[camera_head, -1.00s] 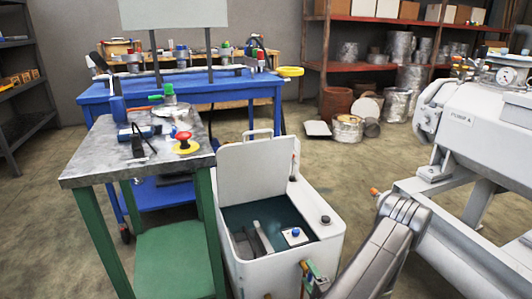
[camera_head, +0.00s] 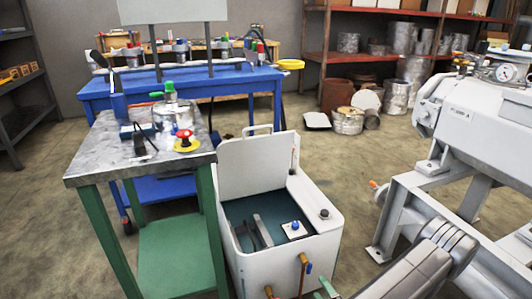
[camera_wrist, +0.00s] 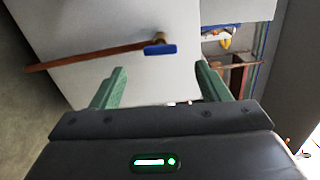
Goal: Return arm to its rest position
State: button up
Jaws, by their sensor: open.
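My arm reaches in from the lower right of the head view, beside a white open-topped tank (camera_head: 270,272). The green fingertips of my gripper (camera_head: 328,288) show at the bottom edge, just right of the tank's front pipes. In the wrist view my gripper (camera_wrist: 160,70) has its two green fingers spread, with nothing between them. A pale wall fills the view beyond the fingers. A copper-coloured pipe (camera_wrist: 95,56) with a blue valve handle (camera_wrist: 160,50) crosses in front of it. The rest of the gripper is hidden in the head view.
A grey machine on a frame (camera_head: 485,130) stands close on the right. A green-legged metal table (camera_head: 90,172) with a lidded pot (camera_head: 174,118) and a red-yellow button (camera_head: 184,141) stands on the left. A blue bench (camera_head: 190,88) is behind. Floor between tank and machine is clear.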

aim_at(310, 270)
jog(key=p+v, duration=0.1)
jog(key=v, duration=0.4)
jog(key=b+x, duration=0.4)
jog(key=x, duration=1)
jog(key=shift+w+a+f, duration=0.15)
jog(key=shift+w+a, duration=0.05)
jog(key=shift+w, duration=0.15)
jog(key=shift+s+d+m, duration=0.1)
jog(key=shift+d+m, duration=0.05)
jog(key=shift+m, duration=0.65)
jog(key=m, duration=0.3)
jog(key=shift+r+m, duration=0.2)
jog(key=shift+m, duration=0.2)
jog(key=m, duration=0.3)
jog(key=shift+p, duration=0.3)
jog(key=m+p, duration=0.1)
jog(key=m, duration=0.1)
jog(key=m+p, duration=0.1)
jog(key=m, duration=0.2)
jog(key=shift+d+r, duration=0.1)
jog(key=shift+r, duration=0.1)
jog(key=shift+f+m+p, duration=0.1)
jog(key=shift+m+p, duration=0.95)
jog(key=shift+m, duration=0.45)
